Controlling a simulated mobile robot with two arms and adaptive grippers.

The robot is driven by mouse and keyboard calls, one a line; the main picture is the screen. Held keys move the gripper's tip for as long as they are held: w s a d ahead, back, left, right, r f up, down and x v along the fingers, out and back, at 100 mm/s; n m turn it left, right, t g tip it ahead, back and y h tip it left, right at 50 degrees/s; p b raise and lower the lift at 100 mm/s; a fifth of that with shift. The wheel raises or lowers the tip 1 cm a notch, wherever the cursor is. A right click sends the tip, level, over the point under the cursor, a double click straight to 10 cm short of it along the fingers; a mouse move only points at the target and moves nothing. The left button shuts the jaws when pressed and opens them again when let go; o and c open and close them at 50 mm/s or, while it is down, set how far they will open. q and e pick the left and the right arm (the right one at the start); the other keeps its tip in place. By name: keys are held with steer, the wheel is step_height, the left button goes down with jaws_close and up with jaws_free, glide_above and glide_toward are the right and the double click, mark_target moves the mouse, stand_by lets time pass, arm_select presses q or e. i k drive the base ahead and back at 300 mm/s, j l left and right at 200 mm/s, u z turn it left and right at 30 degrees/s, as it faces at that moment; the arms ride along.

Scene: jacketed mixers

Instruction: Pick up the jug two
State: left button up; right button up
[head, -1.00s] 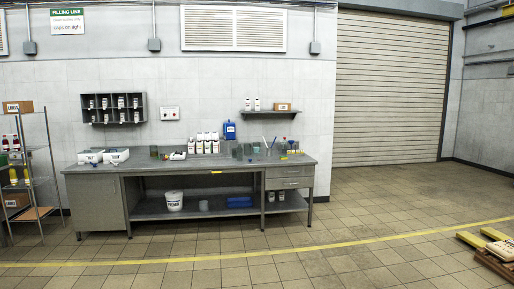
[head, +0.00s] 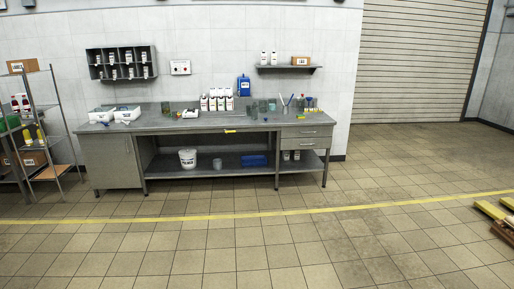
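Several white jugs or bottles with dark red labels (head: 212,103) stand close together at the back middle of the grey workbench (head: 180,126). A blue jug-like container (head: 243,86) is just right of them and higher, against the wall. The labels are too small to read, so I cannot tell which one is jug two. Neither of my grippers is in view.
Two white bins (head: 102,114) sit at the bench's left end; glassware (head: 262,106) is right of the jugs. A white bucket (head: 187,158) stands on the lower shelf. A wire rack (head: 48,130) is at left, pallets (head: 491,210) at right. The floor ahead is clear.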

mark_target(272, 102)
steer(key=i, duration=5.9)
